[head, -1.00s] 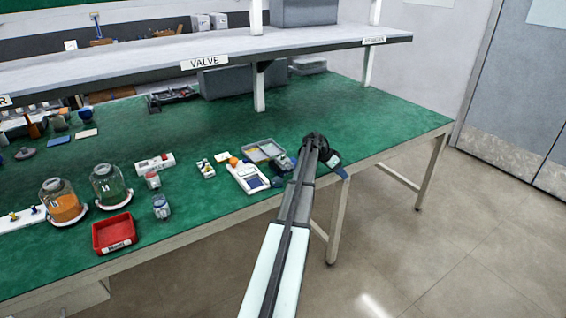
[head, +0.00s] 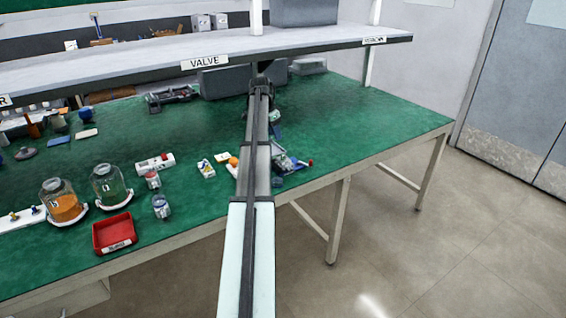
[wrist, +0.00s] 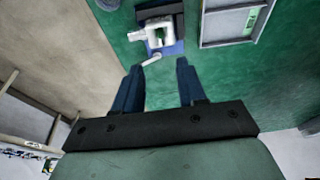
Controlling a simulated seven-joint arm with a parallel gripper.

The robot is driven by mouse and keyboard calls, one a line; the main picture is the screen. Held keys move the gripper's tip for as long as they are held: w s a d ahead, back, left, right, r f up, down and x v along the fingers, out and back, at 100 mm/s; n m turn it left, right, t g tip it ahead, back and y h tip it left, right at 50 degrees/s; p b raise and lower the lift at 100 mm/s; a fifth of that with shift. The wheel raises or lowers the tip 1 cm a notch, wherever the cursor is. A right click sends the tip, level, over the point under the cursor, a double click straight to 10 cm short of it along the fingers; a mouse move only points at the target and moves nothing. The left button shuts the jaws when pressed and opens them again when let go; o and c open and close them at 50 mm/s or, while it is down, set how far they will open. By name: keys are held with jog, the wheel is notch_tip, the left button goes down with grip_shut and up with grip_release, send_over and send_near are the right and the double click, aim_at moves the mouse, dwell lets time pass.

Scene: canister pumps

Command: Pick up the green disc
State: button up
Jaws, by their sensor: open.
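I cannot pick out a green disc for certain in either view. In the wrist view a small green patch (wrist: 160,34) shows inside a white fixture (wrist: 157,42) on a blue pad, but its shape is too small to tell. My gripper (wrist: 160,68) is open, with its two blue fingers apart and only green table between them. The fixture lies beyond the fingertips. In the head view my gripper (head: 276,130) is partly hidden behind my arm, over the right part of the table.
The green table (head: 350,125) has free room at right. A grey device with a red knob (head: 310,162) is near its front edge. Two jars (head: 62,203) and a red tray (head: 114,234) stand at left. A shelf (head: 120,68) overhangs the back. A grey-rimmed tray (wrist: 203,25) shows in the wrist view.

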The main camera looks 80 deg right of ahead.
send_over(282, 156)
jog(key=w+a, duration=0.1)
notch_tip(282, 156, down, 7)
jog(key=shift+w+r, duration=0.1)
jog(key=shift+r, duration=0.05)
jog(key=shift+x, duration=2.6)
jog(key=shift+d, duration=0.15)
grip_shut()
